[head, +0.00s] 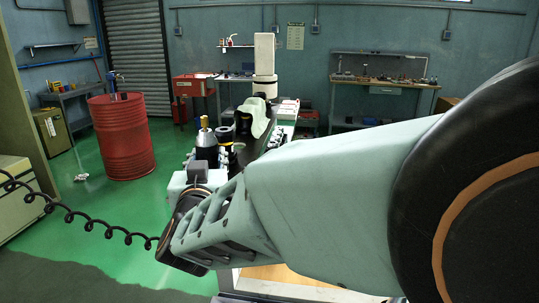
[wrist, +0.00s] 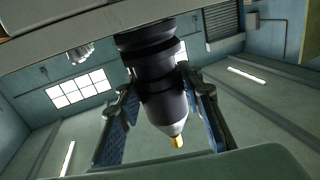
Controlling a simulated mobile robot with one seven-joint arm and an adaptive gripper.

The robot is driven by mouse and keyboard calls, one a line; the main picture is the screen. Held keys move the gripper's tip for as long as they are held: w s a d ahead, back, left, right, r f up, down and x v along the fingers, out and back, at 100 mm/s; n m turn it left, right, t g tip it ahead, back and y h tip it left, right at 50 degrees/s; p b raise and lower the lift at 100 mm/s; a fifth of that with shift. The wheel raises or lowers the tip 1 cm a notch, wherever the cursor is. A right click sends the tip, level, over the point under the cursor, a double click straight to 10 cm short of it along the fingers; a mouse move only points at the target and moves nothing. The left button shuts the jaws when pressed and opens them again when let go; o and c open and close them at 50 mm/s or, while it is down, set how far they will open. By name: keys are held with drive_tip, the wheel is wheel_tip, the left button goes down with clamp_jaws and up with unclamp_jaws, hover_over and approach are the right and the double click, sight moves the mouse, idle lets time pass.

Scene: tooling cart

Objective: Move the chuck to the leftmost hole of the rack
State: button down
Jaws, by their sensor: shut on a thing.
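The chuck (wrist: 160,95) is a black stepped cylinder with a grey cone and a gold tip. In the wrist view it stands between the two blue-padded fingers of my gripper (wrist: 156,82), which is shut on it. The picture is upside down, so the gold tip points up toward the ceiling. In the head view a black, gold-tipped piece (head: 206,146) shows upright just beyond my wrist and appears to be this chuck. A pale flat edge (wrist: 70,32) lies by its base in the wrist view. I cannot tell whether they touch. The rack holes are hidden.
Another dark holder (head: 226,135) stands just right of the chuck on the cart. A silver piece (wrist: 80,52) shows beside the chuck in the wrist view. A red drum (head: 122,138) stands on open green floor at left. My arm covers much of the cart.

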idle(0.8)
drive_tip(key=c, duration=1.5)
unclamp_jaws()
drive_tip(key=shift+o, duration=1.2)
drive_tip(key=shift+f, duration=0.1)
